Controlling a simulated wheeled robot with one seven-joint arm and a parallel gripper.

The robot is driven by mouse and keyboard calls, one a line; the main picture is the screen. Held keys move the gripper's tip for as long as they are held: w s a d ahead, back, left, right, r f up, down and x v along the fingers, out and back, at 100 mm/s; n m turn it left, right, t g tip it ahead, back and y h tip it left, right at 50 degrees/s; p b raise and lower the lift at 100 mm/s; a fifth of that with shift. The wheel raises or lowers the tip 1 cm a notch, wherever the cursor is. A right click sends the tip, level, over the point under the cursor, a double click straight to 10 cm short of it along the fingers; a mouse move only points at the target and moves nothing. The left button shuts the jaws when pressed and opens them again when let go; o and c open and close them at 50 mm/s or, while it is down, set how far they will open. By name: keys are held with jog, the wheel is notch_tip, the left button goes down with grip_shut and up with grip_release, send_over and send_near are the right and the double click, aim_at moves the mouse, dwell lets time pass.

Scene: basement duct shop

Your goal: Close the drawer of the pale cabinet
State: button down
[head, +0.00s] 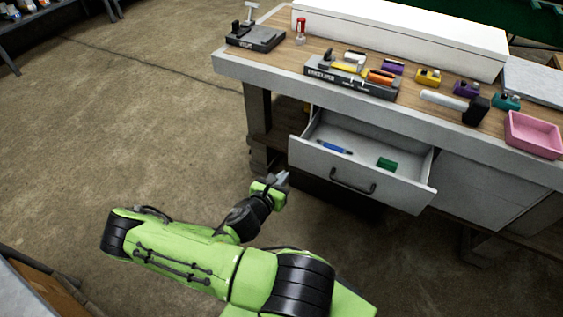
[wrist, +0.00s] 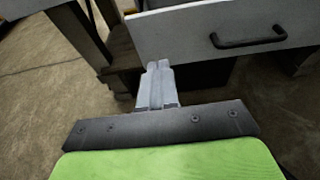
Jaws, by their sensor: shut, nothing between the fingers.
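The pale cabinet (head: 491,193) is built under a workbench. Its drawer (head: 312,160) is pulled out, with a dark bar handle (head: 353,182) on the front. A blue pen-like item (head: 334,146) and a green block (head: 387,164) lie inside. The drawer front (wrist: 178,35) and handle (wrist: 248,38) also show in the wrist view. My gripper (head: 283,178) is shut and empty, in front of the left end of the drawer front and apart from the handle. In the wrist view my gripper (wrist: 159,66) points at the lower left part of the drawer front; I cannot tell if it touches.
The bench top (head: 320,47) holds a hammer (head: 456,104), a grey tool tray (head: 352,80), a pink bin (head: 533,135), a long white box (head: 405,32) and several small coloured items. A bench leg (head: 260,125) stands left of the drawer. The floor to the left is open.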

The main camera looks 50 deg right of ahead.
aim_at(305, 148)
jog(key=b+x, duration=0.1)
jog(key=x, duration=0.3)
jog(key=b+x, duration=0.1)
jog(key=x, duration=0.4)
jog(key=r+b+x, duration=0.1)
jog(key=x, duration=0.3)
jog(key=shift+d+f, duration=0.15)
jog(key=shift+d, duration=0.5)
